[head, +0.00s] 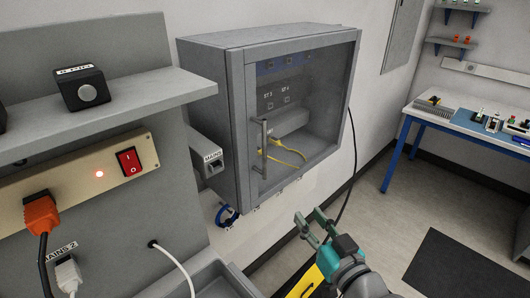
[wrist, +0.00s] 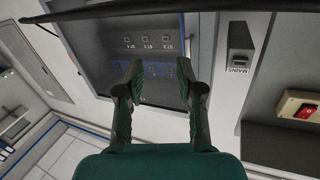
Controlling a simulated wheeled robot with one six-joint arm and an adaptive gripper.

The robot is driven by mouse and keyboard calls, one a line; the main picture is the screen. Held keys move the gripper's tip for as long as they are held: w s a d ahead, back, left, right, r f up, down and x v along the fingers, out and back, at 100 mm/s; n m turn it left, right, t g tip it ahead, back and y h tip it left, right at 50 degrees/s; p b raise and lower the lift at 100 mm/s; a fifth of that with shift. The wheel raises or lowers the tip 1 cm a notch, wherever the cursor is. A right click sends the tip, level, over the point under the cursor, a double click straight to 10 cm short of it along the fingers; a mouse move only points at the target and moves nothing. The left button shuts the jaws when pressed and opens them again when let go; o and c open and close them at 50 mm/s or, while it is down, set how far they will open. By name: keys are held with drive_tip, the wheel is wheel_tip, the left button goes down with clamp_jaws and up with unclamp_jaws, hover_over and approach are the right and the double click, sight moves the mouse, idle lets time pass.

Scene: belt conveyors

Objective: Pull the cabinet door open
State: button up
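The grey wall cabinet (head: 212,105) hangs on the wall in the head view. Its framed, see-through door (head: 318,110) looks shut. An upright bar handle (head: 264,150) is on the door's left side. My gripper (head: 315,224) is below and to the right of the handle in the head view, apart from it, with nothing between its fingers. In the wrist view my gripper (wrist: 162,72) has its two fingers well apart, in front of the cabinet (wrist: 150,50), which appears upside down. I cannot make out the handle for certain in the wrist view.
A MAINS box (head: 208,153) is left of the cabinet. A panel with a red switch (head: 129,161) and a shelf with a black box (head: 82,89) stand at the left. A dark cable (head: 350,165) hangs right of the cabinet. A blue-legged table (head: 450,121) is far right.

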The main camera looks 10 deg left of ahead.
sight(266, 151)
drive_tip(key=w+a+r+n+g+y, duration=0.1)
drive_tip(key=a+r+n, duration=0.1)
drive_tip(key=r, duration=0.3)
drive_tip(key=w+a+r+n+y, duration=0.1)
drive_tip(key=a+r+y, duration=0.15)
drive_tip(key=r, duration=0.25)
drive_tip(key=shift+h, duration=0.35)
drive_tip(key=x, duration=1.1)
clamp_jaws()
